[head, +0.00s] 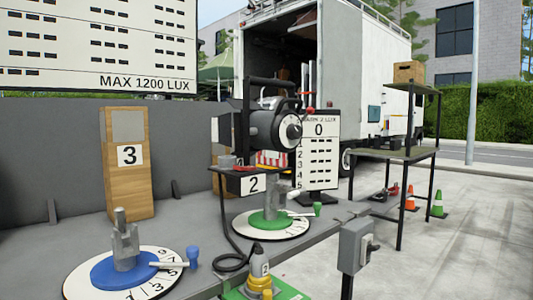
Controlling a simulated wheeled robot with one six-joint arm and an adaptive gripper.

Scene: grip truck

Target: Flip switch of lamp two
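Lamp two, a black lamp (262,130) with a round white-faced dial (290,131) on its right, stands mid-picture in the head view. A plate marked 2 (254,184) hangs below it. A small grey piece (228,160) and a red piece sit on the shelf under the lamp; I cannot tell whether either is its switch. A grey box (355,246) with a short lever on its right side stands on a black post at front right. I cannot tell which lamp it serves or its lever's position. My gripper is not in view.
Round dials with a green centre (243,225) and a blue centre (100,276) lie on the grey deck. A wooden block marked 3 (128,165) stands left. A black-framed table (405,155), cones (438,205) and a truck (375,70) are behind.

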